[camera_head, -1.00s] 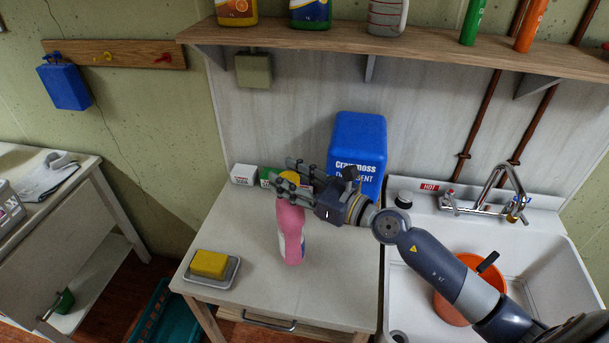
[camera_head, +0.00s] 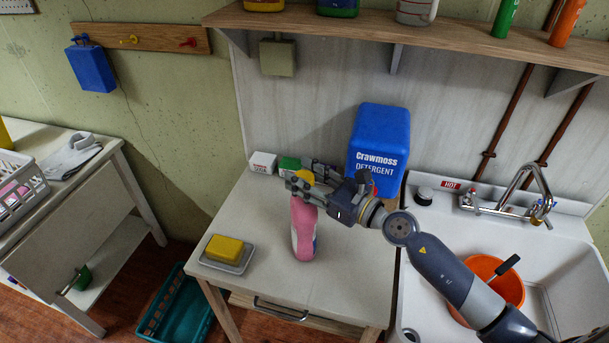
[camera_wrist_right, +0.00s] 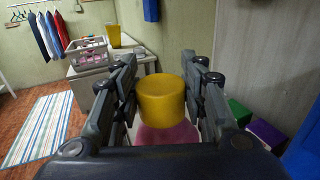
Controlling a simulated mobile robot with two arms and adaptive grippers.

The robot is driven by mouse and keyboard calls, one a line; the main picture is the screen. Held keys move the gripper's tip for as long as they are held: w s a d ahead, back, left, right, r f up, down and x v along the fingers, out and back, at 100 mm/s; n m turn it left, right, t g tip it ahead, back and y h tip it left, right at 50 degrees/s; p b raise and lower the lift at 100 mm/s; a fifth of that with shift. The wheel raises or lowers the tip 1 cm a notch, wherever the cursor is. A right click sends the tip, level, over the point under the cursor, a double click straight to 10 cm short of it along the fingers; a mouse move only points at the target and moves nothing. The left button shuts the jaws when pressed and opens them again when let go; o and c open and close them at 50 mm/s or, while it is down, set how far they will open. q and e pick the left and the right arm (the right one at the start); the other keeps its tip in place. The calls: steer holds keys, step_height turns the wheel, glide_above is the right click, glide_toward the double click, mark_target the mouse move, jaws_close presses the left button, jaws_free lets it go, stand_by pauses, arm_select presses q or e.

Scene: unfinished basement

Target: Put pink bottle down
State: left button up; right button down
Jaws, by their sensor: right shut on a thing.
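The pink bottle (camera_head: 303,232) with a yellow cap stands about upright at the white table (camera_head: 250,205); its base appears to be on or just above the top, and I cannot tell which. My right gripper (camera_head: 303,186) reaches in from the right and is shut on the bottle near its cap. In the right wrist view the yellow cap (camera_wrist_right: 162,96) sits between the two fingers, with the pink body (camera_wrist_right: 167,133) below it. My left gripper is not in view.
A yellow sponge on a grey dish (camera_head: 227,255) lies at the table's left. A blue detergent box (camera_head: 379,140) and small boxes (camera_head: 263,162) stand at the back. The sink (camera_head: 550,265) with an orange bucket (camera_head: 494,283) is right. The table's front middle is clear.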

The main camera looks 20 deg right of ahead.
steer(key=shift+r, duration=0.1)
steer(key=c, duration=1)
jaws_free()
steer(key=shift+f, duration=0.2)
steer(key=shift+s, duration=0.1)
steer(key=shift+r, duration=0.1)
steer(key=b+v, duration=0.6)
steer(key=v, duration=0.6)
